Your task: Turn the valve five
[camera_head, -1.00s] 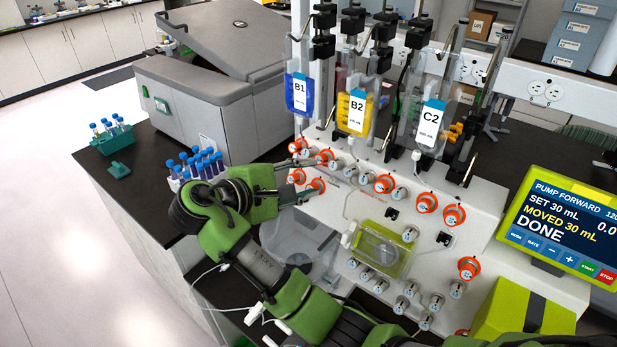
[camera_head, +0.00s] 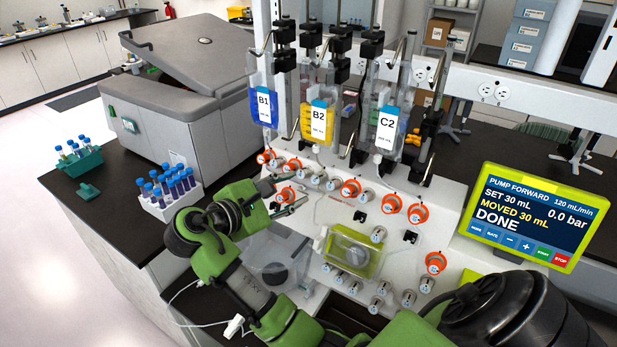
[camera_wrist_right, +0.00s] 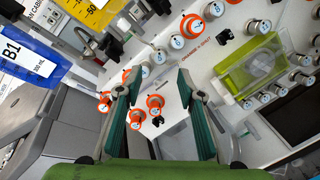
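The white panel (camera_head: 455,200) carries several round valve knobs, some with orange rings and some plain grey. I cannot read which one is valve five. My right gripper (camera_head: 283,196) is at the panel's left side, by an orange-ringed valve (camera_head: 287,194). In the right wrist view my right gripper (camera_wrist_right: 159,76) is open, its teal fingers spread. Two orange-ringed valves, an upper one (camera_wrist_right: 155,101) and a lower one (camera_wrist_right: 137,118), show between the fingers. Another orange-ringed valve (camera_wrist_right: 104,103) shows left of the left finger. No contact is clear. My left gripper is not in view.
Bags B1 (camera_head: 262,103), B2 (camera_head: 318,124) and C2 (camera_head: 387,128) hang above the panel. A clear-green cassette (camera_head: 352,254) sits mid-panel. The pump screen (camera_head: 527,218) reads DONE at right. A tube rack (camera_head: 158,209) and a grey centrifuge-like machine (camera_head: 150,115) stand at left.

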